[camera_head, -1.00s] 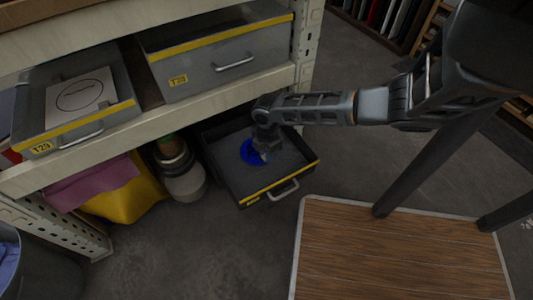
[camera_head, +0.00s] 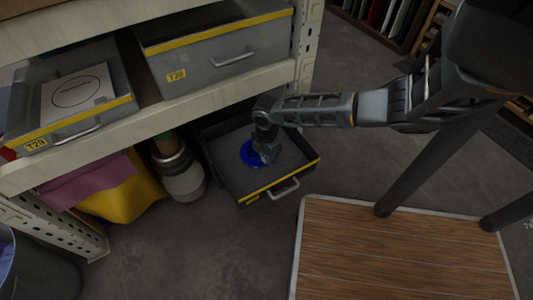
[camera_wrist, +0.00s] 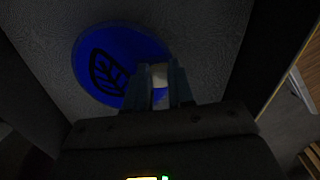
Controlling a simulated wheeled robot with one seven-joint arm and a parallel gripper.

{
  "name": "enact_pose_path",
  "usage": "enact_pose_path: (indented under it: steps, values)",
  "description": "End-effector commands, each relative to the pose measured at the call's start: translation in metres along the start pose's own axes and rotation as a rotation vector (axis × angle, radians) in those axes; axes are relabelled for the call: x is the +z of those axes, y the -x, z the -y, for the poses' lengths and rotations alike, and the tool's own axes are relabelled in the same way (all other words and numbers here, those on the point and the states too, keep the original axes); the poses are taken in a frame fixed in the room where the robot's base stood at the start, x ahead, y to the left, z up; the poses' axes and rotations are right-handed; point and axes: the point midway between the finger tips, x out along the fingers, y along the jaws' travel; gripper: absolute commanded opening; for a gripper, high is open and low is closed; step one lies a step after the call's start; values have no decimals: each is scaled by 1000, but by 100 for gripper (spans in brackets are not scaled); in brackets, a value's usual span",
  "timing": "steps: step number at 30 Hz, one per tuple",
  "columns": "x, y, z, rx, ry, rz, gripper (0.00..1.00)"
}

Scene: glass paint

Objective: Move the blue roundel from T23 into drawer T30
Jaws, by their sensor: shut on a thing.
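The blue roundel (camera_head: 249,153) is inside the low open drawer (camera_head: 309,166), whose yellow-edged label is too small to read. In the wrist view the roundel (camera_wrist: 112,62) shows a dark leaf-like design over a grey surface. My gripper (camera_head: 266,158) reaches down into this drawer at the roundel's right side. In the wrist view my gripper's fingers (camera_wrist: 160,78) are shut on the roundel at its edge, with a small pale piece between them. I cannot tell whether the roundel touches the drawer floor.
Drawers T28 (camera_head: 217,68) and T29 (camera_head: 72,129) sit on the shelf above, T29 holding a white sheet with a circle. A canister (camera_head: 180,175) stands left of the low drawer. A wooden-topped platform (camera_head: 395,250) stands to the front right. Bare floor lies in front.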

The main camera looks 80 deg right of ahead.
Motion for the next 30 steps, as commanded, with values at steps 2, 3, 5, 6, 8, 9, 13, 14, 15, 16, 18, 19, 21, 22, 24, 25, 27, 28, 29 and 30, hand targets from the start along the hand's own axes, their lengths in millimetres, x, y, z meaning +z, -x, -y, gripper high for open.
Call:
enact_pose_path:
  steps: [2,3,5,6,8,9,13,14,15,16,18,19,21,22,24,25,27,28,29,30]
  values:
    - [0,2,0,0,0,0,0]
    - [0,1,0,0,0,0,0]
    - [0,1,0,0,0,0,0]
    - [0,0,0,0,0,-1,0]
    - [0,0,0,1,0,-1,0]
    - [0,0,0,1,1,-1,0]
    - [0,0,0,1,1,-1,0]
    - [0,0,0,1,1,-1,0]
    - [0,-1,0,1,1,0,0]
    - [0,-1,0,1,1,0,0]
    - [0,-2,0,0,0,0,0]
    - [1,-3,0,0,0,0,0]
    - [1,-5,0,0,1,0,0]
    - [1,-5,0,0,1,0,0]
    - [1,-6,0,0,1,0,0]
    - [1,-6,0,0,1,0,0]
    - [1,-6,0,1,1,0,0]
    - [1,-6,0,1,1,0,0]
    - [1,-6,0,1,1,0,0]
    - [1,-6,0,1,1,0,0]
